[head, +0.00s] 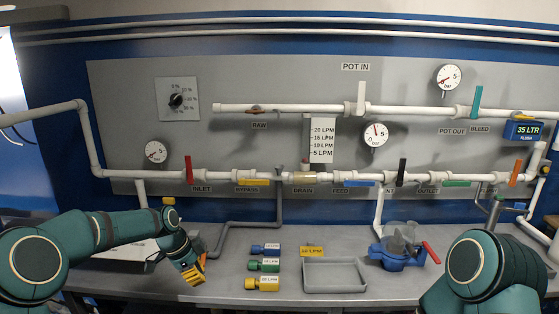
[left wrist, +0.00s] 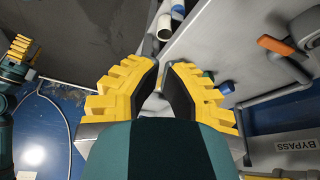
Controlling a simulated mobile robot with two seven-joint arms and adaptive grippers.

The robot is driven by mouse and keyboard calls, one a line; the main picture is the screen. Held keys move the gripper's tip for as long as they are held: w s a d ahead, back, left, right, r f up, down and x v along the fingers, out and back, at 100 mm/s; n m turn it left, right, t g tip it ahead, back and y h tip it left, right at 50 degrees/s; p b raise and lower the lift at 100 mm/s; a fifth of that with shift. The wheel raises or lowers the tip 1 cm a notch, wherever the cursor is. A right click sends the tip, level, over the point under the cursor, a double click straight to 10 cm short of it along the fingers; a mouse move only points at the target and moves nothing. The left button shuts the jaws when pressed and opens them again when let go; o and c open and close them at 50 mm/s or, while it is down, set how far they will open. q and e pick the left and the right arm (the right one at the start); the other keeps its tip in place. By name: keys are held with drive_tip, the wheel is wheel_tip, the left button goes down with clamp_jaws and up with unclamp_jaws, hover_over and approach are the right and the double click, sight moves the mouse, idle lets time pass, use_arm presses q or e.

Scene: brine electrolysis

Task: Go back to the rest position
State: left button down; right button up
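My left gripper (head: 197,270) hangs over the left part of the bench in the head view, left of the colored blocks and apart from them. In the left wrist view its yellow fingers with black pads (left wrist: 162,80) stand apart with a gap between them and nothing held. My right arm (head: 482,268) is folded at the lower right of the head view, its gripper hidden there. In the left wrist view a second gripper with yellow fingers (left wrist: 25,48), my right one, shows at the left edge, too small to tell its opening.
Blue (head: 265,249), green (head: 263,265) and yellow (head: 262,284) labeled blocks lie on the bench near a grey tray (head: 335,288). Another yellow block (head: 312,250) lies behind the tray. A blue device with a red handle (head: 398,258) stands right. Pipes and valves line the back panel.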

use_arm(q)
drive_tip(key=s+d+f+n, duration=0.4)
drive_tip(key=s+d+f, duration=0.15)
drive_tip(key=f, duration=0.25)
drive_tip(key=s+d+f+n, duration=0.4)
drive_tip(key=s+d+f, duration=0.1)
drive_tip(key=s+f, duration=0.25)
drive_tip(key=s+d+f+n, duration=0.1)
drive_tip(key=s+n, duration=0.3)
drive_tip(key=s, duration=0.4)
drive_tip(key=s+f+n, duration=0.4)
drive_tip(key=s, duration=0.4)
drive_tip(key=shift+s+d+f, duration=0.25)
drive_tip(key=shift+d+f, duration=0.05)
drive_tip(key=shift+d, duration=0.1)
